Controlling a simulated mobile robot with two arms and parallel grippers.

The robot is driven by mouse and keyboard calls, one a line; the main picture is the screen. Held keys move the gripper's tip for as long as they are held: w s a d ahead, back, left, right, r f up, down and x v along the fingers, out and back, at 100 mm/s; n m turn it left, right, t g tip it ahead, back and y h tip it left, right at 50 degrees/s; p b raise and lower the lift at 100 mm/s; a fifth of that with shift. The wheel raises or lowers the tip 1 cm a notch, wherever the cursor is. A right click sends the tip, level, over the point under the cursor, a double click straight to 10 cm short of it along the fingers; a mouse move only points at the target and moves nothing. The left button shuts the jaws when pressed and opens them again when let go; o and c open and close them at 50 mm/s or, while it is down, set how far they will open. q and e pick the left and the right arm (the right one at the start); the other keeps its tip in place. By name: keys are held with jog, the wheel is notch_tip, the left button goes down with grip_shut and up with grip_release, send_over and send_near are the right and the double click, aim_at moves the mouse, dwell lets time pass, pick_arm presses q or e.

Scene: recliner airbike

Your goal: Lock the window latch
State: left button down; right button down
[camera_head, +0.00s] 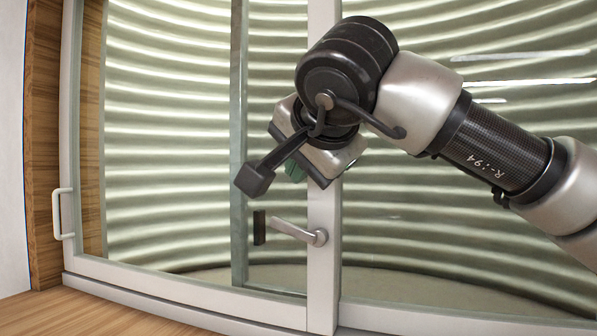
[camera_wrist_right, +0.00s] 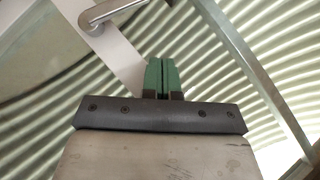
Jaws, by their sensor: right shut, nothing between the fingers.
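The window latch (camera_head: 300,233) is a silver lever on the white middle post of the window, its handle pointing left and slightly up in the head view. It also shows at the top of the right wrist view (camera_wrist_right: 112,12). My right gripper (camera_head: 295,172) is above the latch, in front of the post, mostly hidden by its own wrist in the head view. Its green fingers (camera_wrist_right: 161,76) are together and empty in the right wrist view, apart from the latch. My left gripper is not in view.
A small dark plate (camera_head: 259,227) sits left of the latch. A white pull handle (camera_head: 62,214) is on the left window frame. Behind the glass is a curved corrugated wall (camera_head: 170,150). A wooden surface (camera_head: 70,313) lies below the window.

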pick_arm(q)
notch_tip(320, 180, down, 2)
jog(key=b, duration=0.3)
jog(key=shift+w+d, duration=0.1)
pick_arm(e)
jog(key=s+r, duration=0.7)
jog(key=shift+s+d+r, duration=0.15)
